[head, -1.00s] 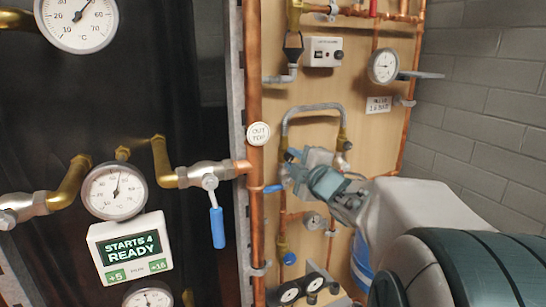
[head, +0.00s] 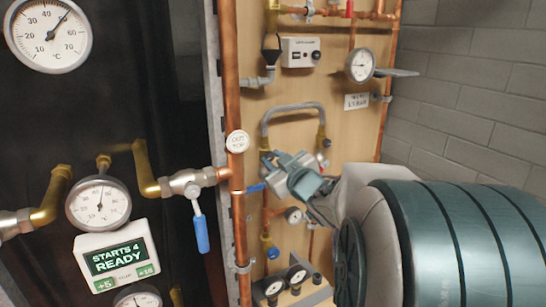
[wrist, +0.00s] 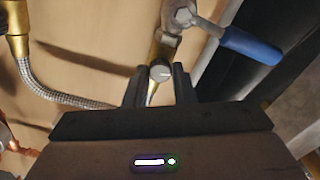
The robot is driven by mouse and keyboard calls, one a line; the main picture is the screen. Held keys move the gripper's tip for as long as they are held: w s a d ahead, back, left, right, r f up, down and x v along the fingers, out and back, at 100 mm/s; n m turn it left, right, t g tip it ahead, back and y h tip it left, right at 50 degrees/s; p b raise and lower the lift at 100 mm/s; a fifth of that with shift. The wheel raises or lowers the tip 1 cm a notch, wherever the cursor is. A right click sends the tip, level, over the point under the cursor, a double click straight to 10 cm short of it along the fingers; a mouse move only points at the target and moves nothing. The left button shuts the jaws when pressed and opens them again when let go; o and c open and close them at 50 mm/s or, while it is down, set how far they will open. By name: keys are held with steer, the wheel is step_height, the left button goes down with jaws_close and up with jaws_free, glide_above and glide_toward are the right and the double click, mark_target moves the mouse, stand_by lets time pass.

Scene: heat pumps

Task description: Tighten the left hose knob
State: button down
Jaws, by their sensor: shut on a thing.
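The left hose knob (wrist: 160,72) is a small round grey cap with a pale mark, seen in the wrist view between my two fingers. My gripper (wrist: 160,84) is shut on it. In the head view my gripper (head: 272,163) is at the lower left end of the grey arched hose (head: 292,106) and hides the knob there. The braided hose (wrist: 60,93) also shows at the left of the wrist view. Another dark knob (head: 326,143) sits at the hose's right end, clear of my gripper.
A blue-handled valve lever (wrist: 250,45) is close beyond my fingers in the wrist view. A vertical copper pipe (head: 230,80) runs left of my gripper. Gauges (head: 293,215) and a manifold (head: 290,285) sit below. A grey block wall (head: 470,90) is at the right.

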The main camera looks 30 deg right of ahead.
steer(key=shift+f+m+p, duration=0.1)
steer(key=shift+m+p, duration=0.25)
steer(key=shift+m, duration=0.85)
steer(key=c, duration=1.2)
jaws_free()
steer(key=shift+s, duration=0.1)
steer(key=shift+s, duration=0.35)
steer(key=s, duration=1.3)
steer(key=shift+d+p, duration=0.2)
steer(key=shift+p, duration=0.1)
